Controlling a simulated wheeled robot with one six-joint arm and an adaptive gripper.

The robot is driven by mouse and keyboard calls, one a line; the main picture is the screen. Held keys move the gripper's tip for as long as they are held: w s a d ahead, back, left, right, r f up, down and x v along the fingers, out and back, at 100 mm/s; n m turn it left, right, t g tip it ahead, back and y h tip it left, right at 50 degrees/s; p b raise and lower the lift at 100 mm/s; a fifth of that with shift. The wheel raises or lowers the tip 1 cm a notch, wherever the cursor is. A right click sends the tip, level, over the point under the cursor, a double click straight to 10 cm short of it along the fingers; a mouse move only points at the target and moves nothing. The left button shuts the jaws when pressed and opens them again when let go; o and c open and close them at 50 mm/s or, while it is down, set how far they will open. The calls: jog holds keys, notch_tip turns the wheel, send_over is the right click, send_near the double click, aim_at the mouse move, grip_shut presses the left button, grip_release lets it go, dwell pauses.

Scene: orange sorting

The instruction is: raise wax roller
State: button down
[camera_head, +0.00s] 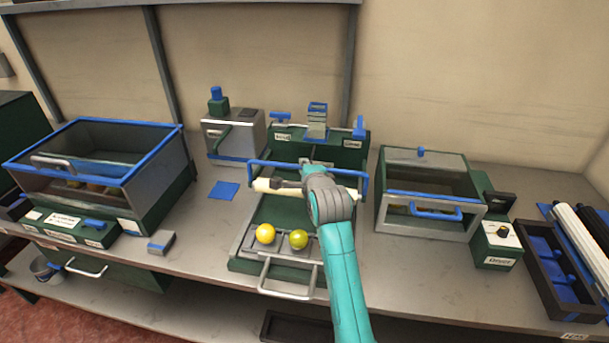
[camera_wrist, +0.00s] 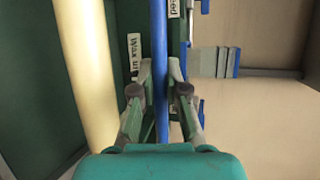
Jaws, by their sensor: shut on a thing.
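The wax roller (camera_head: 265,186) is a cream cylinder lying across the green waxing station, with a blue bar handle (camera_head: 270,164) above and behind it. In the wrist view the cream roller (camera_wrist: 88,70) runs along the left and the blue bar (camera_wrist: 160,50) passes between my fingers. My gripper (camera_wrist: 162,95) is shut on the blue bar, one finger on each side. In the head view my gripper (camera_head: 312,168) is at the middle of the bar, and my wrist hides part of the roller.
A yellow orange (camera_head: 265,233) and a greenish one (camera_head: 298,239) sit in the tray in front of the roller. A glass-topped box (camera_head: 150,190) stands left and a dryer (camera_head: 420,225) right. A blue square (camera_head: 223,190) lies on the bench (camera_head: 205,265).

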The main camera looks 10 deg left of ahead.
jog(key=w+r+g, duration=0.1)
jog(key=w+r, duration=0.1)
jog(key=r, duration=0.1)
jog(key=w+r+m+g, duration=0.1)
jog(key=w+r+g, duration=0.1)
jog(key=w+r, duration=0.1)
jog(key=w+r+g, duration=0.2)
jog(key=w+r, duration=0.1)
jog(key=shift+w+d+m+h, duration=0.2)
jog(key=shift+w+m+h, duration=0.1)
jog(key=shift+h, duration=0.1)
jog(key=shift+r, duration=0.15)
jog(key=c, duration=1.2)
grip_release()
jog(key=shift+w, duration=0.1)
jog(key=v, duration=1.1)
jog(key=shift+s+d+r, duration=0.1)
jog(key=shift+s+d, duration=0.1)
jog(key=shift+s, duration=0.2)
